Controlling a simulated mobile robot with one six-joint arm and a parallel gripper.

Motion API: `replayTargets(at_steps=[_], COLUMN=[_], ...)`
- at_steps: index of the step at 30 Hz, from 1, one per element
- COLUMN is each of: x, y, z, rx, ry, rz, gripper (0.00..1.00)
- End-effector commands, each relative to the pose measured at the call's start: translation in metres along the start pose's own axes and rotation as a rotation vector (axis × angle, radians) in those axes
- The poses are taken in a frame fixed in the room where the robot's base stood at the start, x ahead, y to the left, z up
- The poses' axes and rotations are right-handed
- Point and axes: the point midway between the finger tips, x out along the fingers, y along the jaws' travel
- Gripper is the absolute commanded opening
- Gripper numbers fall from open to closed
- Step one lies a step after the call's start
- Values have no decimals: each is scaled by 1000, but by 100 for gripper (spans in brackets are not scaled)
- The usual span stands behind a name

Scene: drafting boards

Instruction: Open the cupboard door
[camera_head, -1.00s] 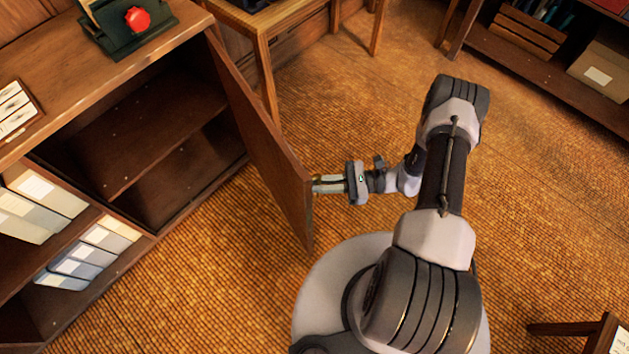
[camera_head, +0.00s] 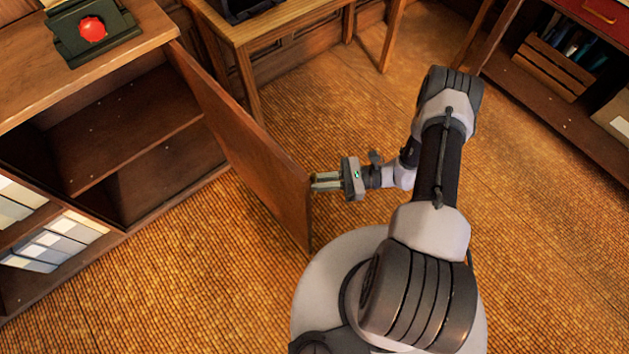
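The cupboard door (camera_head: 250,150) is brown wood and stands wide open, swung out from its hinge side at the cupboard's right end. The cupboard (camera_head: 150,22) is a low wooden unit, and its inside with an empty shelf (camera_head: 125,140) shows. My gripper (camera_head: 318,181) is at the outer face of the door, by its free edge. Its two pale fingers are close together and seem shut on the door handle, which is hidden between the fingertips and too small to make out.
A dark green device with a red button (camera_head: 92,30) sits on the cupboard top. A wooden table (camera_head: 240,32) stands behind the door. Pale boxes (camera_head: 60,240) fill the lower left shelves. A shelf unit (camera_head: 560,120) is at right. Woven floor between is clear.

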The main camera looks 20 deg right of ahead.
Motion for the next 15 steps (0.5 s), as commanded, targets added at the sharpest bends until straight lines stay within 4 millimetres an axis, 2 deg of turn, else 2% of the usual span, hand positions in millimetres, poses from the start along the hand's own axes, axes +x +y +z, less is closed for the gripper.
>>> replayTargets(at_steps=[14, 15], x=[0, 0], y=[0, 0], z=[0, 0], rx=[1, 1], ry=[0, 0], rz=[-1, -2], gripper=[0, 17])
